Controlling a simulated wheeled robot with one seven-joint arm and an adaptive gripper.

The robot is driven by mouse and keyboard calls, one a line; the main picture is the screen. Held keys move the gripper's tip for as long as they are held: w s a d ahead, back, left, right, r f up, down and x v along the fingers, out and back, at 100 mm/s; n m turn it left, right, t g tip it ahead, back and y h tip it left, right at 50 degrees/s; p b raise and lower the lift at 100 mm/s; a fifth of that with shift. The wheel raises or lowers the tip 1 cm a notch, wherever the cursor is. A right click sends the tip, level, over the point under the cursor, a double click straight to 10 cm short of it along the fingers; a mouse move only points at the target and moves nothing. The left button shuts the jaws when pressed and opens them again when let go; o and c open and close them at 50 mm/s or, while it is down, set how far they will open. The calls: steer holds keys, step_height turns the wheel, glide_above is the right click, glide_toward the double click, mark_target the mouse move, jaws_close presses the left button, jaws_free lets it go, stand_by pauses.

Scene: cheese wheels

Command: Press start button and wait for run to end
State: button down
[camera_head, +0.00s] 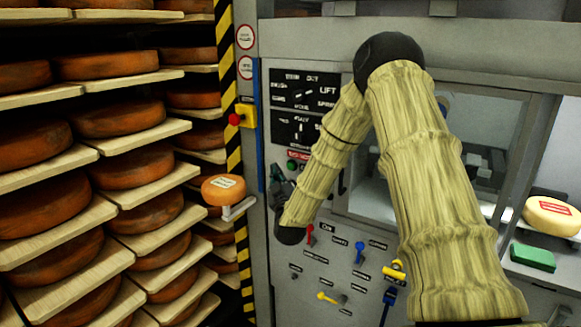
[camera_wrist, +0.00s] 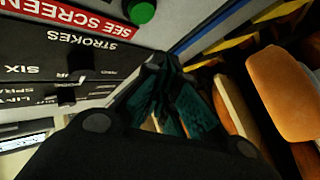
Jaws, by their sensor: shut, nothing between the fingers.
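The control panel (camera_head: 305,90) is on the grey machine front, left of its window. A round green button (camera_wrist: 141,12) shows at the top of the wrist view, beside a red label reading "SEE SCREEN" (camera_wrist: 85,18). The button is small in the head view (camera_head: 292,165), and I cannot read a start label on it. My gripper (camera_wrist: 163,65) is shut and empty, its fingertips below the green button in the wrist picture and apart from it. In the head view my gripper is mostly hidden by my sleeved arm.
Racks of orange cheese wheels (camera_head: 135,167) on boards fill the left. One wheel (camera_head: 223,189) sits on a small bracket near the panel. A red button on a yellow box (camera_head: 246,116) is beside the striped post. Coloured levers (camera_head: 360,252) lie below. A pale cheese (camera_head: 552,215) stands right.

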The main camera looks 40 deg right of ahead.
steer(key=shift+w+d, duration=0.35)
steer(key=shift+d, duration=0.5)
steer(key=shift+w+d, duration=0.35)
steer(key=shift+d, duration=0.5)
steer(key=shift+w+d+b, duration=0.3)
steer(key=shift+d+b, duration=0.05)
steer(key=shift+d, duration=0.4)
stand_by(1.2)
steer(key=shift+a, duration=0.1)
steer(key=shift+s+a, duration=0.35)
steer(key=shift+a, duration=0.35)
steer(key=a, duration=0.1)
steer(key=s+a, duration=0.1)
steer(key=a, duration=0.1)
steer(key=s+a+b, duration=0.1)
steer(key=shift+a, duration=0.3)
stand_by(0.4)
stand_by(0.5)
